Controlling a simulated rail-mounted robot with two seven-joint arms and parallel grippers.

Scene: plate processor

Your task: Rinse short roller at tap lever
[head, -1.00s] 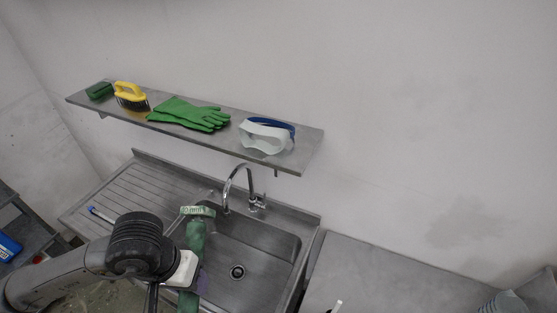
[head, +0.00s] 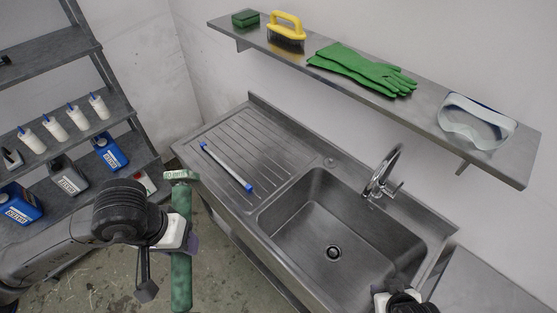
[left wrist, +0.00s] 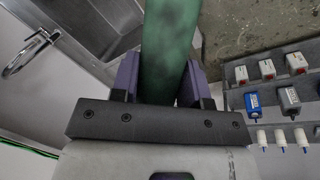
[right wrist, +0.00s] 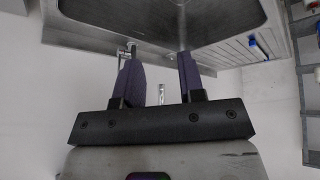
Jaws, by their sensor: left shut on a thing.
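A green roller (head: 181,270) stands about upright in my left gripper (head: 190,243), in front of the counter's left end in the head view. Its pale green top end (head: 180,176) carries a label I cannot read. In the left wrist view the roller (left wrist: 166,50) runs between the purple fingers. The chrome tap (head: 378,172) rises at the sink's back edge, with its lever (head: 397,188) on the right. My right gripper (head: 388,296) is at the sink's front right, partly cut off. In the right wrist view its fingers (right wrist: 160,75) are apart with nothing between them.
The empty steel sink (head: 300,215) has a drainboard (head: 235,140) on its left with a white, blue-ended stick (head: 228,168). A rack (head: 60,110) with bottles stands left.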

